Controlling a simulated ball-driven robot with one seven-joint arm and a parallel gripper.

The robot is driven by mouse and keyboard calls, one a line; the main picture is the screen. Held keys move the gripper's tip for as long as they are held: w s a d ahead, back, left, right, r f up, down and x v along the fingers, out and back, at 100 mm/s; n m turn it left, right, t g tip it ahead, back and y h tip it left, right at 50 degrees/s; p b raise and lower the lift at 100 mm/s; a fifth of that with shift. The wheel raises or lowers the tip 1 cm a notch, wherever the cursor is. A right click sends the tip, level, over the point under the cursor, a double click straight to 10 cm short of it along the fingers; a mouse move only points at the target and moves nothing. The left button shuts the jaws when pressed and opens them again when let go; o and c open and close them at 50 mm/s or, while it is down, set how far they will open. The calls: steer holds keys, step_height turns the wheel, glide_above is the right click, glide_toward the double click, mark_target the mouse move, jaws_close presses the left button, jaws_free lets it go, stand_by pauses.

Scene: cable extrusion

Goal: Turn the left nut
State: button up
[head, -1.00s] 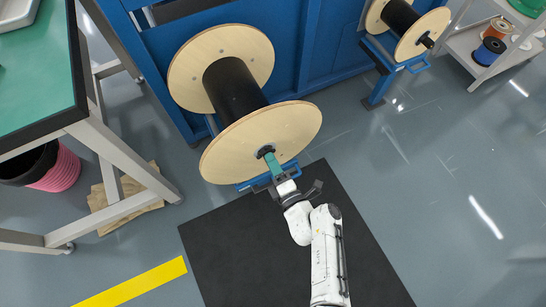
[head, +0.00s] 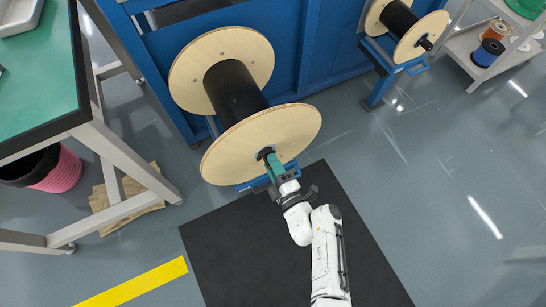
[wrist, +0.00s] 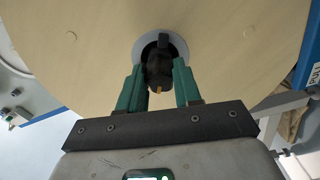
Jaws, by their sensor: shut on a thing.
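The left nut is a black part at the hub of the left wooden spool's (head: 290,130) front flange. It shows in the head view (head: 265,152) and in the wrist view (wrist: 158,68), inside a grey ring on the flange. My gripper (head: 271,160) has green fingers, one on each side of the nut. In the wrist view my gripper (wrist: 159,76) is shut on the nut. A small orange mark (wrist: 158,89) shows below the nut. The finger contact on the nut's far side is hidden.
A second spool (head: 428,35) with its own black hub end stands on a blue stand at the upper right. A green-topped bench (head: 40,70) is at the left, with a pink-and-black bin (head: 60,168) beneath. A black mat (head: 290,245) covers the floor below my arm; floor to the right is clear.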

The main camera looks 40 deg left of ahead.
steer(key=shift+s+f, duration=0.1)
steer(key=shift+f, duration=0.05)
steer(key=o, duration=1)
steer(key=shift+o, duration=0.2)
steer(key=shift+d, duration=0.1)
steer(key=p+v, duration=0.4)
steer(key=v, duration=0.6)
steer(key=shift+d, duration=0.35)
